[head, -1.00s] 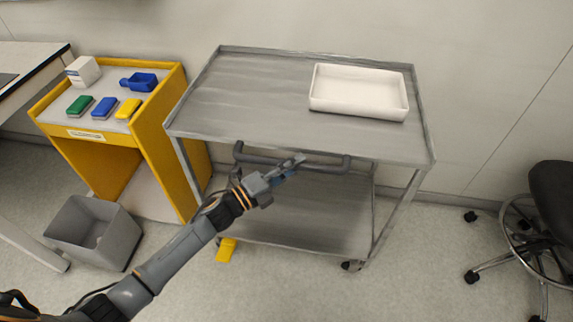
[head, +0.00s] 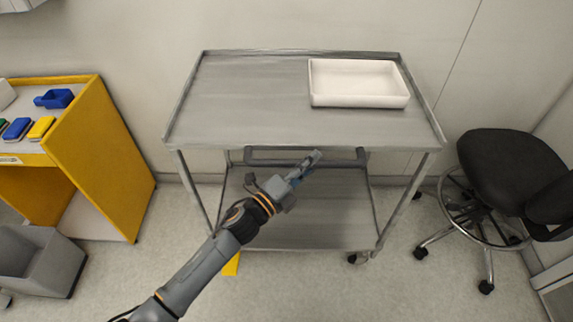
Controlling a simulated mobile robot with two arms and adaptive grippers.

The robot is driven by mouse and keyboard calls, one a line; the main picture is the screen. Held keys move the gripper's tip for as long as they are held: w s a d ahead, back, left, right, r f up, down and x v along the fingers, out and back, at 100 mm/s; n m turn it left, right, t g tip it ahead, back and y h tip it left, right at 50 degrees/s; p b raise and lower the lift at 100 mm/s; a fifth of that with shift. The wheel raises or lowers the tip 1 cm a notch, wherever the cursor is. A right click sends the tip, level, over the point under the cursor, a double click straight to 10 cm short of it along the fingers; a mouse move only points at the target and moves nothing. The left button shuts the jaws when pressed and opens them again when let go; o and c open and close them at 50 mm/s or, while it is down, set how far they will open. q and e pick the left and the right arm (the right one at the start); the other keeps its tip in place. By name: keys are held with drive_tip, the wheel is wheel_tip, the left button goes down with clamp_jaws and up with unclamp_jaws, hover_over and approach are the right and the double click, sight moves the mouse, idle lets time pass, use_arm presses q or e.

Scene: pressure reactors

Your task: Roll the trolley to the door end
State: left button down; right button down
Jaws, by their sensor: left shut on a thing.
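The grey metal trolley (head: 250,100) stands in the middle of the head view, along the wall. It has a top tray, a lower shelf (head: 325,220) and a dark push handle (head: 345,160) on the near side, below the top. A white tray (head: 358,86) sits on the right part of its top. My left gripper (head: 305,170) is at the middle of the handle and shut on it; the fingertips partly hide the bar. A caster shows at the lower right of the trolley. My right gripper is not in view.
A black wheeled chair (head: 512,175) stands close to the right of the trolley. A yellow cabinet (head: 100,160) with coloured items on top and a grey bin (head: 38,258) are at the left. A yellow thing (head: 231,265) shows beneath the trolley's near left.

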sight(335, 165)
use_arm(q)
drive_tip(key=d, duration=0.4)
drive_tip(key=shift+s+d+b, duration=0.1)
drive_tip(key=shift+d+b, duration=0.2)
drive_tip(key=shift+b, duration=0.05)
drive_tip(key=shift+d, duration=0.85)
drive_tip(key=c, duration=1.2)
unclamp_jaws()
drive_tip(key=shift+a, duration=0.15)
